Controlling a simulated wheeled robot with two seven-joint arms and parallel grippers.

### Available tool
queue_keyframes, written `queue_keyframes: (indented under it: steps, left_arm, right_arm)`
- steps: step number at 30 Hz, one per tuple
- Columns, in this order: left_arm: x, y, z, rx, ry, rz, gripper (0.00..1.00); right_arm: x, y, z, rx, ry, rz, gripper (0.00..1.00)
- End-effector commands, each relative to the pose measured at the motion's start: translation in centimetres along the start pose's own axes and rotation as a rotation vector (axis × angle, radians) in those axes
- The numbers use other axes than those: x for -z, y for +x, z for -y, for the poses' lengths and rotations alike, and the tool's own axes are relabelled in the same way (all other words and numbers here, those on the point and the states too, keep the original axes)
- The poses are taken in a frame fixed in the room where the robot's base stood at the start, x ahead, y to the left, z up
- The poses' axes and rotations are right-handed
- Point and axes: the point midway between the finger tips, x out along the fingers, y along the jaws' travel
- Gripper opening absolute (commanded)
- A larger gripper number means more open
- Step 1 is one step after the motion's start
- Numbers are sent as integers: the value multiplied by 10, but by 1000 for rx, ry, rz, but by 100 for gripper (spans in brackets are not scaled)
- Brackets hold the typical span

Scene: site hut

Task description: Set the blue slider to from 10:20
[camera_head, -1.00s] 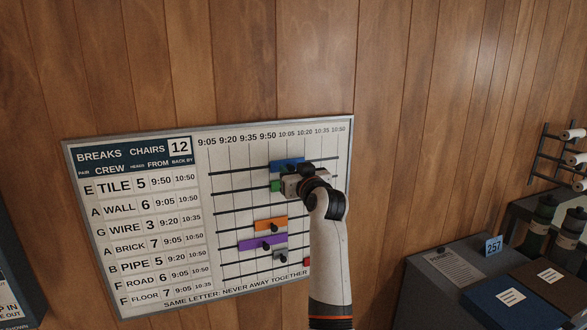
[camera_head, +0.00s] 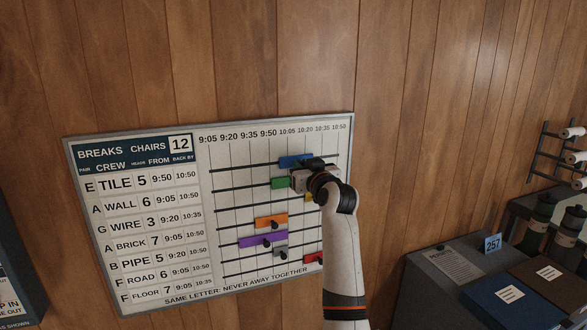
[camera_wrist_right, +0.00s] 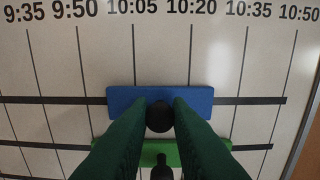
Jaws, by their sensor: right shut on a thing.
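The blue slider (camera_head: 291,162) sits on the top rail of the breaks board (camera_head: 205,235), in the TILE row. My right gripper (camera_head: 314,176) is at the board, shut on the slider's dark round knob. In the right wrist view the blue slider (camera_wrist_right: 120,100) lies level. Its left end is between the 9:50 and 10:05 lines and its right end between the 10:20 and 10:35 lines. The green fingers of my right gripper (camera_wrist_right: 160,108) stand either side of the knob. My left gripper is not in view.
A green slider (camera_head: 280,183) is on the rail just below. A yellow one (camera_head: 309,197) is partly hidden by my arm. Orange (camera_head: 271,221), purple (camera_head: 262,241), grey and red sliders sit lower. The top rail looks clear right of the blue slider.

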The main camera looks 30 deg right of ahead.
Motion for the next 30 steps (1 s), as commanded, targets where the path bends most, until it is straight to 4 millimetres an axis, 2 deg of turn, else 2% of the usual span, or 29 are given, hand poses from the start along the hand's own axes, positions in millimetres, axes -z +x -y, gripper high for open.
queue_keyframes:
  steps: [1, 3, 9, 13, 22, 23, 26, 30]
  left_arm:
    - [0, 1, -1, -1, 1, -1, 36]
    - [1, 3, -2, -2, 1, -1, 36]
    - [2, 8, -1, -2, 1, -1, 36]
    - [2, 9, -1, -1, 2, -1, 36]
    - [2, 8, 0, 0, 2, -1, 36]
    - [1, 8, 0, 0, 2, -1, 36]
    - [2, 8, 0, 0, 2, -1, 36]
    - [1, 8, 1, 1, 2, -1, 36]
  right_arm:
    - [0, 0, 16, 8, -8, -1, 0]
    - [0, 0, 33, 8, -9, -1, 0]
    - [1, 0, 68, 5, -5, -1, 0]
    - [0, 0, 77, 3, -1, -1, 0]
    - [-1, -1, 79, 4, -1, 0, 0]
    - [-1, -1, 79, 5, -1, 0, 21]
    - [-1, -1, 79, 4, -1, 0, 37]
    - [-1, 0, 78, 3, -1, 0, 39]
